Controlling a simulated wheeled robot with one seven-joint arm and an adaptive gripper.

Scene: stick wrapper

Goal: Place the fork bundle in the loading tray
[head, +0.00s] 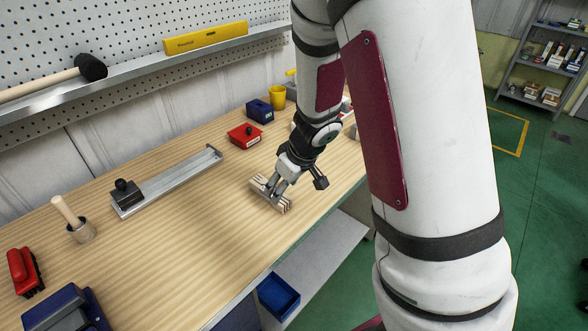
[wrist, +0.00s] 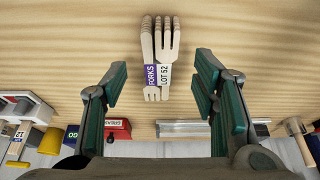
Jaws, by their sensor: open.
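The fork bundle (wrist: 165,52) is a stack of pale wooden forks with a purple and white band reading FORKS LOT 52. It lies on the wooden table in the head view (head: 284,206), partly hidden by my gripper. My gripper (head: 271,189) is over it, pointing down. In the wrist view my gripper (wrist: 160,82) is open, with one green-padded finger on each side of the bundle's near end and clear gaps between. A long grey metal channel (head: 185,180), apparently the loading tray, lies to the left with a black knobbed block at its near end.
A red box (head: 244,136), a blue box (head: 260,111) and a yellow cup (head: 277,97) stand at the back. Bare tabletop lies between bundle and channel.

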